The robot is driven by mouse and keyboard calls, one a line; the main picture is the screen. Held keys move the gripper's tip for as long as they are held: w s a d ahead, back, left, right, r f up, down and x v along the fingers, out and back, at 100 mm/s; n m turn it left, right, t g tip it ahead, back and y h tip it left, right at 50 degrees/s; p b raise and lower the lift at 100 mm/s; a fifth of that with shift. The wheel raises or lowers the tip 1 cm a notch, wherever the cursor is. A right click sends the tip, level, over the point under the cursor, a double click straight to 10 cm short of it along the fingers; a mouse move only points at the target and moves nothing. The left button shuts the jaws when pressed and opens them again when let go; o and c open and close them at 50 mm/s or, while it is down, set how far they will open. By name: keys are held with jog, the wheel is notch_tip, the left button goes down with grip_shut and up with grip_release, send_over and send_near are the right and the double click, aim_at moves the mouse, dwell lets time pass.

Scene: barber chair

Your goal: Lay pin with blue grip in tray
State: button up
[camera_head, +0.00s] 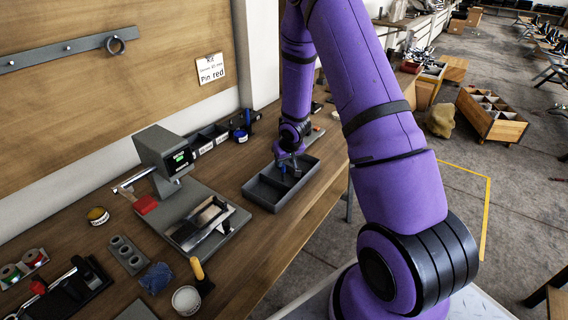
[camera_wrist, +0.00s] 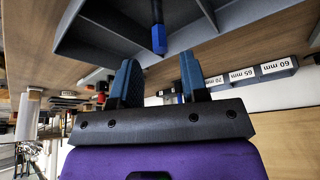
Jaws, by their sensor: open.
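The pin with the blue grip (camera_wrist: 158,38) shows in the wrist view just beyond my fingertips, its dark shaft pointing to the top of the picture, over the tray. My gripper (camera_wrist: 158,65) is open, with one blue finger on each side of the grip and clear gaps to it. The dark grey tray (camera_head: 262,196) stands on the bench in the head view; its wall (camera_wrist: 95,52) also shows in the wrist view. My gripper (camera_head: 290,166) is low over the tray's far part. I cannot tell whether the pin rests on the tray.
Labelled bins (camera_head: 208,138) stand along the wall, with a blue upright item (camera_head: 247,117) beside them. A grey device with a green display (camera_head: 170,155) stands left of the tray. A yellow-handled brush (camera_head: 200,278) lies in front. Bare bench lies in front of the tray.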

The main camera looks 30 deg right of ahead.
jog(key=s+a+r+h, duration=0.15)
jog(key=s+r, duration=0.35)
jog(key=r, duration=0.5)
jog(key=s+a+r, duration=0.3)
jog(key=s+r, duration=0.1)
jog(key=r, duration=0.6)
jog(key=s+a+r, duration=0.3)
jog(key=s+r, duration=0.2)
jog(key=r, duration=0.6)
jog(key=s+a+r+n+y, duration=0.1)
jog(key=s+a+r, duration=0.3)
jog(key=s, duration=0.5)
jog(key=s+a+r+n+y, duration=0.1)
jog(key=s+a+r, duration=0.3)
jog(key=s, duration=0.6)
jog(key=shift+r+t, duration=0.4)
